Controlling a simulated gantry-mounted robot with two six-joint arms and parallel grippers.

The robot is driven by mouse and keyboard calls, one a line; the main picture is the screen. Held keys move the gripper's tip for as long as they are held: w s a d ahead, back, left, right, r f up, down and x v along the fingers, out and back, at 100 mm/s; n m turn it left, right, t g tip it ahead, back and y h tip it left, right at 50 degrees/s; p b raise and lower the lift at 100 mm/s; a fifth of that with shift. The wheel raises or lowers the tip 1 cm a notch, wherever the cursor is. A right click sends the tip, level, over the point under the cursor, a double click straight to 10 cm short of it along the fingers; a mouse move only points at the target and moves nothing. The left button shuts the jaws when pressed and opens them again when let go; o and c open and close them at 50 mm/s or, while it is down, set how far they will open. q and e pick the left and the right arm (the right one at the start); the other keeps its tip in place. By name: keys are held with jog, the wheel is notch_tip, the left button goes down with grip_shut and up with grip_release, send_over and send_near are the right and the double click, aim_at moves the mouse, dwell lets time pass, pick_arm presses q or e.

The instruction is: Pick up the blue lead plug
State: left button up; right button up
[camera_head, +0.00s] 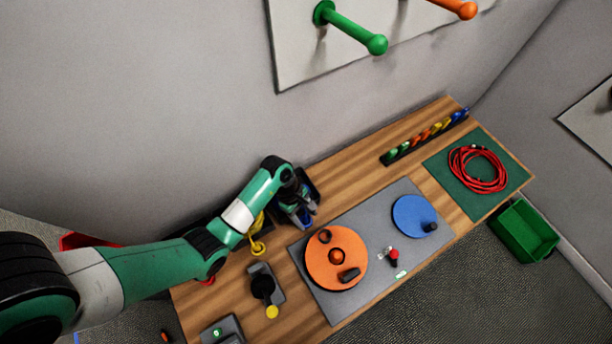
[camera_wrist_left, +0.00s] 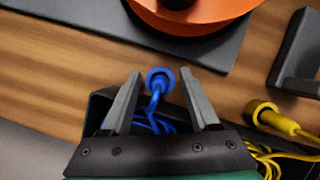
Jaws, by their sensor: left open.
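The blue lead plug (camera_wrist_left: 159,77) shows in the left wrist view as a round blue head with its cable (camera_wrist_left: 150,118) running down between my fingers. My left gripper (camera_wrist_left: 161,80) is open, with one finger on each side of the plug and cable. I see a gap on both sides of the plug. In the head view my left gripper (camera_head: 308,212) is over a dark bin (camera_head: 311,181) at the table's back edge, and the plug is mostly hidden there. My right gripper is not in view.
A yellow plug (camera_wrist_left: 262,112) and its lead lie close to the right finger. A grey panel (camera_head: 372,285) with an orange disc (camera_head: 320,279) and blue disc (camera_head: 413,216) is nearby. A black stand (camera_head: 263,286) stands in front. A red cable coil (camera_head: 478,169) lies on a green mat.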

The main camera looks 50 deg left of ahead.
aim_at(305, 218)
pick_arm(q)
grip_shut()
dwell(0.3)
jog(key=shift+r, duration=0.15)
jog(key=shift+r, duration=0.25)
jog(key=r+p, duration=0.2)
jog(key=r, duration=0.2)
jog(key=shift+s+d+p, duration=0.15)
jog(key=shift+s+p, duration=0.1)
jog(key=shift+p, duration=0.15)
jog(key=s+d+r+p, duration=0.5)
jog(key=s+r, duration=0.3)
jog(key=s, duration=0.3)
jog(key=shift+s+d+r, duration=0.15)
jog(key=shift+s+d, duration=0.1)
jog(key=shift+d, duration=0.65)
